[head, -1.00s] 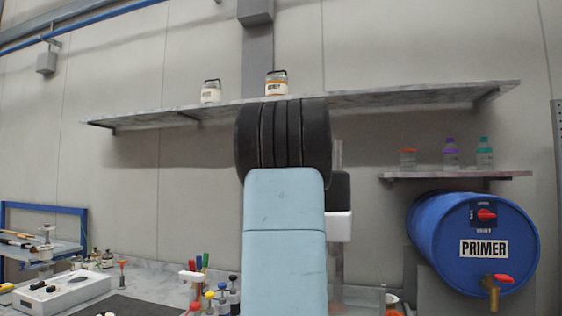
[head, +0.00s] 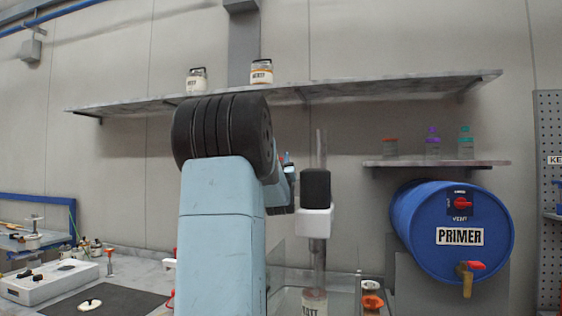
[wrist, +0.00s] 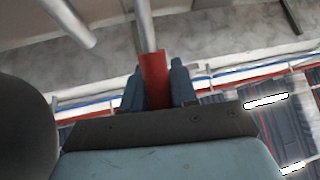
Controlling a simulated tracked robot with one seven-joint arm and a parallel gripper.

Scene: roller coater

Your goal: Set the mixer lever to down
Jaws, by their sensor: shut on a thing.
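The mixer (head: 315,221) stands right of my arm in the head view, with a black block over a white housing on an upright post. Its shaft runs down to a labelled can (head: 315,303). In the wrist view, my gripper (wrist: 157,84) has its two dark blue fingers on either side of a red grip (wrist: 155,70) on a metal rod, which appears to be the mixer lever. The fingers are shut on this grip. In the head view my own arm hides the lever and most of the gripper.
A blue primer drum (head: 452,238) with a tap stands at the right. A long shelf (head: 330,91) with two jars runs above my arm, and a small shelf (head: 437,163) holds bottles. A white control box (head: 50,282) and dark mat (head: 115,305) lie at the left.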

